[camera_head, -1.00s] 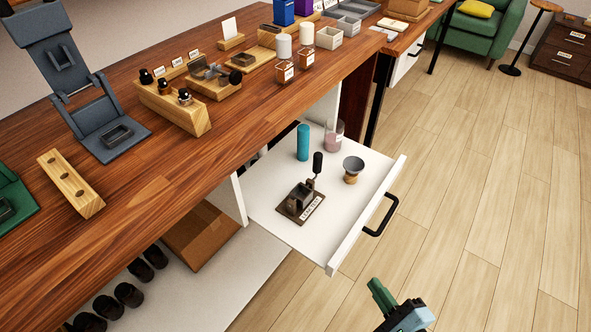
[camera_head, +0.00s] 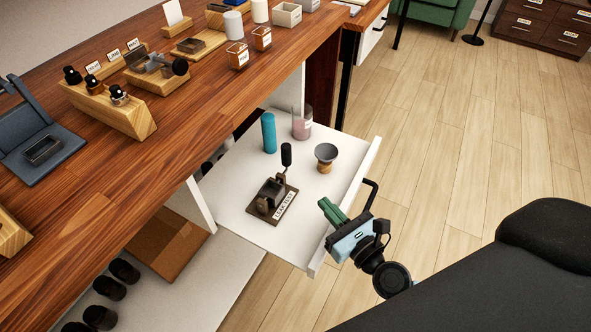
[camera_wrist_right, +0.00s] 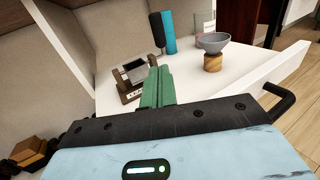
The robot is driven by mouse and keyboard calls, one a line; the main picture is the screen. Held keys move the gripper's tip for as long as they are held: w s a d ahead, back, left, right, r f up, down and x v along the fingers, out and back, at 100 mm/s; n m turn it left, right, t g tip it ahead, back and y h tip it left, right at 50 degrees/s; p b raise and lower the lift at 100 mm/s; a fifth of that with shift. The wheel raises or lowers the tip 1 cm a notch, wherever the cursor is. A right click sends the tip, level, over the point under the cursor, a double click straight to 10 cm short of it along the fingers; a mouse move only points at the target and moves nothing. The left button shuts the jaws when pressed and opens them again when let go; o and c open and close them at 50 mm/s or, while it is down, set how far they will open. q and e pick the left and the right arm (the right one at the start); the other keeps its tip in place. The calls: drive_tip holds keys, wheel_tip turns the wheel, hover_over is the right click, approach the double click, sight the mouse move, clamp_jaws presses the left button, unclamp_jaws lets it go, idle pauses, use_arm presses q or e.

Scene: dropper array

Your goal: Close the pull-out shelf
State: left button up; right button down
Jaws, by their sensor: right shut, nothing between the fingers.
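The white pull-out shelf (camera_head: 222,198) stands out from under the wooden counter. Its white front panel carries a black bar handle (camera_head: 371,192). My right gripper (camera_head: 329,209) is shut and empty, its green fingers at the front panel's near part, left of the handle. I cannot tell whether they touch the panel. In the right wrist view the shut green fingers (camera_wrist_right: 157,86) point toward the shelf's inside, with the handle (camera_wrist_right: 284,100) to their right. My left gripper is not in view.
On the shelf stand a teal cylinder (camera_head: 269,133), a pink glass jar (camera_head: 302,123), a grey bowl on a wooden base (camera_head: 326,157) and a dark lever device (camera_head: 272,196). The wooden counter (camera_head: 215,108) runs above. Floor (camera_head: 455,150) right of the shelf is clear.

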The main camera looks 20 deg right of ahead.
sight(289, 164)
drive_tip(key=w, duration=0.4)
drive_tip(key=w+a+p, duration=0.1)
drive_tip(key=w, duration=0.3)
drive_tip(key=w+a, duration=0.1)
drive_tip(key=w, duration=0.3)
drive_tip(key=shift+w+a, duration=0.1)
drive_tip(key=shift+a, duration=0.1)
